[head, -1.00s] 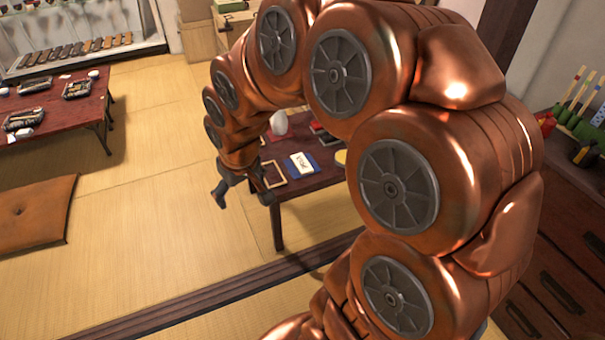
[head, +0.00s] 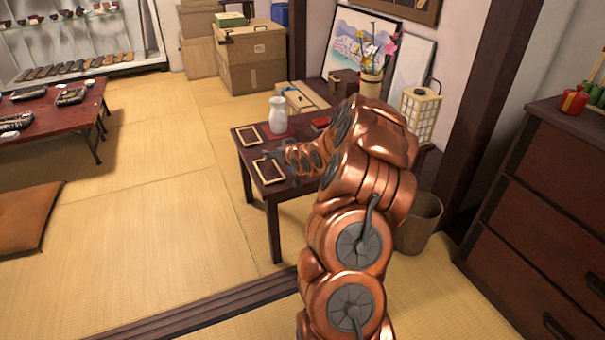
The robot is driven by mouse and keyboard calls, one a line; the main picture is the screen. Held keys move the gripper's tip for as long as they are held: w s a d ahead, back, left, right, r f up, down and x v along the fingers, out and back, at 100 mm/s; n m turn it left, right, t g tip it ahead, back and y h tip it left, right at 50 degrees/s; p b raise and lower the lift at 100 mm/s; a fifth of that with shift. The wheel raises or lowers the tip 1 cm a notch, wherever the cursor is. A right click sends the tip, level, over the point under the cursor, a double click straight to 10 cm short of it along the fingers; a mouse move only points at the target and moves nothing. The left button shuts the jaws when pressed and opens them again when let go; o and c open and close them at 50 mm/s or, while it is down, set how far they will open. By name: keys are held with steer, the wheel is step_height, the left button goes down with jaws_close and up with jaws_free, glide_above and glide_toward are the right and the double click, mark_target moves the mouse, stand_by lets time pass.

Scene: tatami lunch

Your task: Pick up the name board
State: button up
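I cannot make out a name board for certain now. The white card with dark writing on a blue base, seen on the low dark table (head: 258,190) earlier, is not visible; my arm covers that part of the table. My gripper (head: 281,166) is small and dark, low over the table's left part, beside the nearer gold-edged frame (head: 257,171). Its fingers are too small and partly covered to tell whether they are open or shut, or touching anything.
A second gold-edged frame (head: 248,136), a white vase (head: 278,115) and a red item (head: 320,123) are on the table. A wastebasket (head: 420,222) and paper lantern (head: 419,113) stand at right.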

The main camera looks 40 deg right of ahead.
steer(key=s+d+f+t+b, duration=0.1)
steer(key=d+f+b, duration=0.1)
steer(key=d+f, duration=0.1)
steer(key=s+d+f+h+b, duration=0.1)
steer(key=d+f+b, duration=0.1)
steer(key=d+f, duration=0.2)
steer(key=s+d+f+m+t+h+b, duration=0.1)
steer(key=s+d+f, duration=0.1)
steer(key=d+f, duration=0.2)
steer(key=shift+d+f+t+b, duration=0.25)
steer(key=shift+f+t+b, duration=0.05)
steer(key=shift+f+b, duration=0.1)
steer(key=shift+d, duration=0.15)
steer(key=shift+w+d, duration=0.2)
steer(key=shift+w, duration=0.35)
steer(key=shift+f+b+x, duration=0.1)
steer(key=shift+b+x, duration=0.6)
steer(key=shift+x, duration=0.35)
steer(key=shift+f+b+x, duration=0.15)
steer(key=shift+b+x, duration=0.55)
steer(key=shift+x, duration=1.4)
steer(key=shift+r, duration=0.25)
steer(key=c, duration=1.1)
steer(key=shift+c, duration=0.2)
steer(key=shift+r, duration=0.1)
